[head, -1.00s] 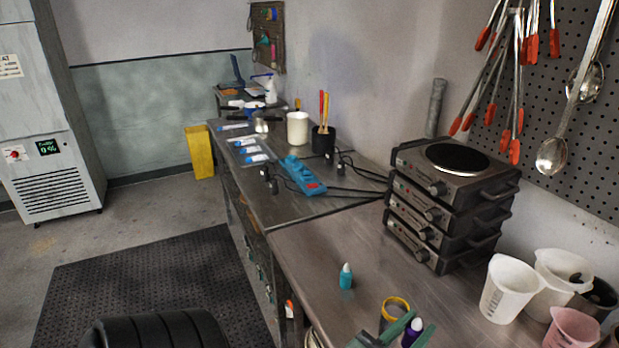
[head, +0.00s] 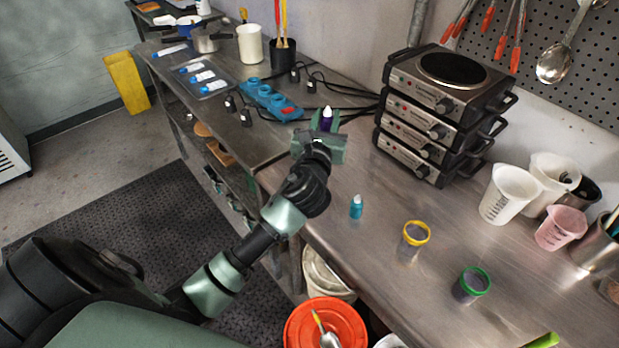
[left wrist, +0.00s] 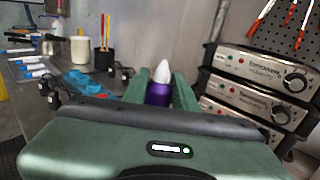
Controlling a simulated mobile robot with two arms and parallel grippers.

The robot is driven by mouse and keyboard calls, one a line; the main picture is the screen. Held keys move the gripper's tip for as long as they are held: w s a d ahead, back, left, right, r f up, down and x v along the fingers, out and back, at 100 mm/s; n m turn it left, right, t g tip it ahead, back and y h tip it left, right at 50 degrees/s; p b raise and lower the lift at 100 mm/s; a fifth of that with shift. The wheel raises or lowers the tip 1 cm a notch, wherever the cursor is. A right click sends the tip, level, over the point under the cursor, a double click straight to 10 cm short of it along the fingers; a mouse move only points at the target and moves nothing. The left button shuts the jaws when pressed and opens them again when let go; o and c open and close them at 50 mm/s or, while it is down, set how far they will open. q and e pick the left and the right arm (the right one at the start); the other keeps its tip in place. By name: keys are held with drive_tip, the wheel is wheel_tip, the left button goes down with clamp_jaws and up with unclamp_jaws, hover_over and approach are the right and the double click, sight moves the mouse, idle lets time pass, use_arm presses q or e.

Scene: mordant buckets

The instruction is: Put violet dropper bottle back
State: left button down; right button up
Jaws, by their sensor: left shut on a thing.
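The violet dropper bottle (head: 326,117) has a white tip and stands upright in my left gripper (head: 325,143). In the left wrist view the bottle (left wrist: 159,94) shows between the two green fingers of the gripper (left wrist: 160,92), which is shut on it. The hand is over the table, left of the stacked hot plates; the bottle's lower part is hidden by the hand. A teal dropper bottle (head: 356,208) with a white tip stands on the steel table (head: 375,258), nearer than the hand. My right gripper is not in view.
Hot plates (head: 440,115) are stacked at the back. A yellow-rimmed jar (head: 414,238) and green-rimmed jar (head: 471,285) stand in front. White beakers (head: 501,194) and a pink one (head: 560,228) are right. A blue power strip (head: 268,101) with cables lies left. An orange bucket (head: 325,326) is below the edge.

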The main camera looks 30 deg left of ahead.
use_arm(q)
drive_tip(key=shift+d+f+b, duration=0.15)
drive_tip(key=shift+f+b, duration=3.25)
drive_tip(key=shift+f, duration=6.3)
drive_tip(key=shift+f, duration=0.15)
drive_tip(key=c, duration=1.1)
unclamp_jaws()
